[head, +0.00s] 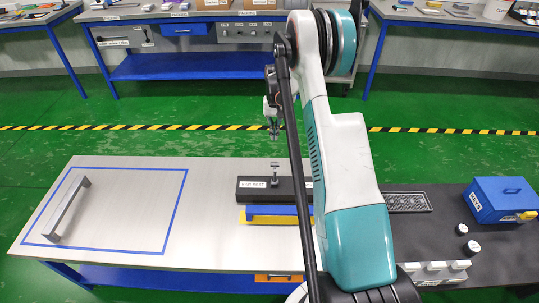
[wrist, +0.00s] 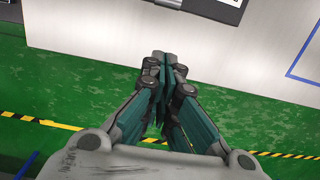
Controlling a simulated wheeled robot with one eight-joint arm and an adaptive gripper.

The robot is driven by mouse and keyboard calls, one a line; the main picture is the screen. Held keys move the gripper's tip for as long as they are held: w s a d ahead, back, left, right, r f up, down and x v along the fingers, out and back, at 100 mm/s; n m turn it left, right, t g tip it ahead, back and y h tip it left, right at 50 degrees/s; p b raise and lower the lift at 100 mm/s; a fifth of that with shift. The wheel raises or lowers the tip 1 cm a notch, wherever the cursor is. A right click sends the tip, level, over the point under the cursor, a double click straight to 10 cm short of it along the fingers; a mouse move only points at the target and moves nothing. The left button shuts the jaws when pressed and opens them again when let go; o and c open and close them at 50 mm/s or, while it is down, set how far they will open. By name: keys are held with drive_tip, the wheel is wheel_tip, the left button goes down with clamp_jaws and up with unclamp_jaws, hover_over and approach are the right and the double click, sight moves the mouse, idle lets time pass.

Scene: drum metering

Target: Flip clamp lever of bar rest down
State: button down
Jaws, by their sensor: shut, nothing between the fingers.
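The bar rest (head: 250,196) is a dark block with a white label, near the middle of the table in the head view. Its right part is hidden behind my arm. The clamp lever (head: 274,172) is a small light piece standing upright on top of the block. My gripper (head: 274,134) hangs beyond the far table edge in the picture, above the lever and apart from it. In the wrist view my gripper (wrist: 164,62) has its fingertips together with nothing between them. A dark corner of the bar rest (wrist: 215,8) shows at the top edge there; the lever does not show.
A blue and yellow piece (head: 270,215) lies in front of the bar rest. A metal handle bar (head: 68,208) lies inside a blue taped outline at left. A blue box (head: 500,200) and small bottles stand at right. The tabletop (head: 205,190) left of the bar rest is clear.

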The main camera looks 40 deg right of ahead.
drive_tip(key=shift+w+d+f, duration=0.1)
drive_tip(key=shift+d+f, duration=0.3)
drive_tip(key=shift+f, duration=0.15)
drive_tip(key=shift+f, duration=0.1)
wheel_tip(320, 180, down, 10)
drive_tip(key=b, duration=0.4)
drive_tip(key=s+a, duration=0.1)
drive_tip(key=s+r+b, duration=0.1)
drive_tip(key=s+a+r, duration=0.1)
drive_tip(key=shift+s+a, duration=0.3)
drive_tip(key=shift+a, duration=0.05)
